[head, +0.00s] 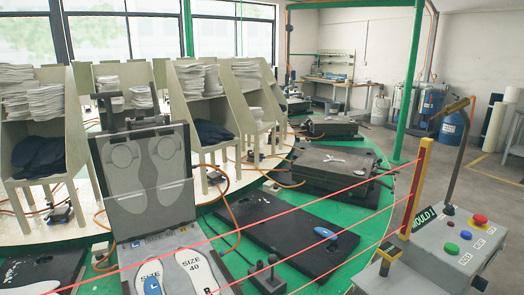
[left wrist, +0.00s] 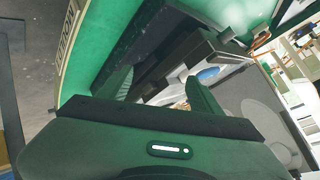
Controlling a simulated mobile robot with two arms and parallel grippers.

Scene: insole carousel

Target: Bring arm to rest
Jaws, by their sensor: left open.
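My left gripper (left wrist: 160,82) shows in the left wrist view, with its two fingers spread apart and nothing visible between them. Beyond the fingers lie a dark mould edge, a small blue piece (left wrist: 208,73) and the grey mould lid at the right. The left gripper does not show in the head view. My right gripper is in neither view. In the head view, an open mould stands at the front left with its grey lid (head: 145,178) raised upright. White insole shapes marked with sizes (head: 200,272) lie in its base, with a blue piece (head: 152,285) on one.
A grey control box (head: 440,250) with coloured buttons stands at the right. Red beams cross the front from a yellow post (head: 417,187). A flat dark mould (head: 285,232) lies on the green carousel. Cream shelves (head: 205,115) with white stacks stand behind.

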